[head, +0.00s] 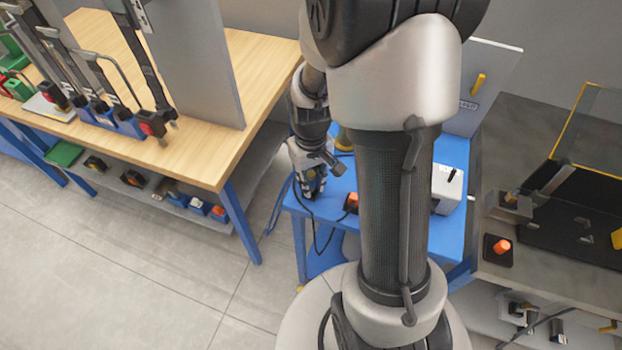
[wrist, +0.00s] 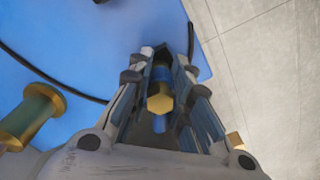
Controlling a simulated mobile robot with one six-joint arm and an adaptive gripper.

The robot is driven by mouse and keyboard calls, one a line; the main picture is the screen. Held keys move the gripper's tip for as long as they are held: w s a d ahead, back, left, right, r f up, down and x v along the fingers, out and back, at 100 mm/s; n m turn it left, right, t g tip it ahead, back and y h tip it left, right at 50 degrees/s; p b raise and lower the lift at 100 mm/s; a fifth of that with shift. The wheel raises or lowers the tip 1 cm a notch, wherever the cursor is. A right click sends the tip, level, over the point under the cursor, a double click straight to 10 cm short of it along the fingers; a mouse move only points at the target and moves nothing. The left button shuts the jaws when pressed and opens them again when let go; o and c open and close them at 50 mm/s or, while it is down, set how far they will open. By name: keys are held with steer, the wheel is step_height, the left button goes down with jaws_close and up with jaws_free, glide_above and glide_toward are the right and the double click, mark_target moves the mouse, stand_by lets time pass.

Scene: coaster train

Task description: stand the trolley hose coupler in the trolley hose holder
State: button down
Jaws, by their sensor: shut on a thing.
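My gripper (head: 312,188) is low over the near left corner of the blue trolley top (head: 295,203). In the wrist view my gripper (wrist: 163,75) has its fingers closed around a coupler (wrist: 160,103) with a brass hex end and a blue band. The hex end faces the camera. The coupler's far end is hidden between the fingers, and I cannot tell whether it touches the trolley. A dark piece shows at the fingertips; I cannot tell whether it is the holder or part of the fingers.
A green and brass cylinder (wrist: 32,116) is left of my gripper in the wrist view. A black hose (wrist: 60,85) curves across the trolley. A black block with an orange top (head: 352,201) and a white box (head: 449,188) stand on it. A wooden workbench (head: 215,150) is left.

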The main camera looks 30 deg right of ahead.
steer(key=shift+f, duration=0.2)
steer(key=c, duration=1.4)
jaws_free()
steer(key=shift+r, duration=0.1)
step_height(320, 180, up, 12)
steer(key=shift+f, duration=0.1)
